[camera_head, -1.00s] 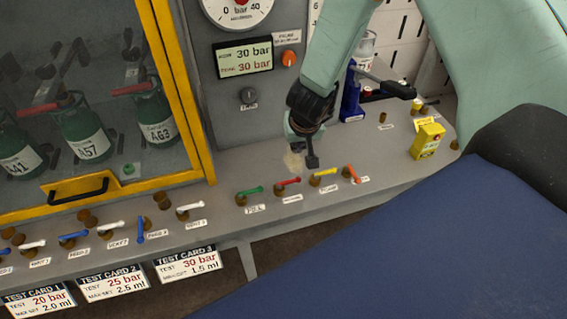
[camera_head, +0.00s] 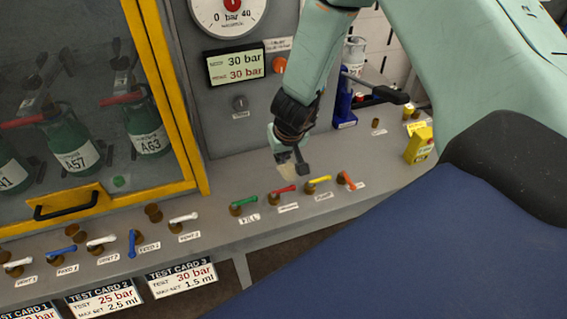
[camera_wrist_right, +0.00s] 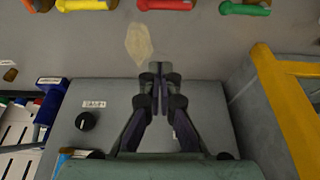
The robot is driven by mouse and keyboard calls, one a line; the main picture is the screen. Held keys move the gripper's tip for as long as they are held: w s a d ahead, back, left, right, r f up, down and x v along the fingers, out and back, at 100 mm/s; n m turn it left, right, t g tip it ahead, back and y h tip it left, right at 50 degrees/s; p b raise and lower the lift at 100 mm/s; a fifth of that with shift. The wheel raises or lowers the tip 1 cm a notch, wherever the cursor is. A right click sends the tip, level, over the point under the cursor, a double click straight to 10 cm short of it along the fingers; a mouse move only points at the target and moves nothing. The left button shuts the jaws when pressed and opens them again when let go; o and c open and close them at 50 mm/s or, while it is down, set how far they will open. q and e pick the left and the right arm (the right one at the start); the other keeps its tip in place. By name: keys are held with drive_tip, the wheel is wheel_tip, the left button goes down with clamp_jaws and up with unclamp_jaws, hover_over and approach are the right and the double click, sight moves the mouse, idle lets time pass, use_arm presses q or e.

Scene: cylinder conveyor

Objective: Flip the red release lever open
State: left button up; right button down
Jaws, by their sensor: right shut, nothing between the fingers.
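The red lever (camera_head: 284,190) sits on the grey bench between the green lever (camera_head: 243,201) and the yellow lever (camera_head: 318,180). Its handle lies roughly along the bench, pointing right. In the right wrist view the red lever (camera_wrist_right: 165,4) is at the top edge, partly cut off. My right gripper (camera_head: 294,170) is shut and empty, just above and behind the red lever, apart from it. In the wrist view its fingertips (camera_wrist_right: 159,72) are together, below the red lever in the picture. My left gripper is not in view.
An orange lever (camera_head: 346,180) stands right of the yellow one. A yellow box (camera_head: 419,146) and a blue stand (camera_head: 345,108) are farther right. The yellow-framed cabinet (camera_head: 172,100) holds green cylinders at left. A gauge panel (camera_head: 285,20) rises behind.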

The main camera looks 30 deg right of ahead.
sight(282, 191)
drive_tip(key=b+x, duration=0.1)
drive_tip(key=x, duration=0.2)
drive_tip(key=b+x, duration=0.1)
drive_tip(key=x, duration=0.3)
drive_tip(key=shift+s+d+f+b, duration=0.1)
drive_tip(key=shift+d+f+b, duration=0.05)
drive_tip(key=shift+d+b, duration=0.15)
drive_tip(key=shift+s+a+f+b, duration=0.1)
drive_tip(key=shift+a+f+b, duration=0.1)
drive_tip(key=shift+f+b, duration=0.45)
drive_tip(key=shift+s+a+r+b, duration=0.15)
drive_tip(key=shift+s+a+b, duration=0.1)
drive_tip(key=shift+s+b, duration=1.15)
drive_tip(key=shift+b, duration=0.15)
drive_tip(key=shift+s+a, duration=0.15)
drive_tip(key=shift+s, duration=0.1)
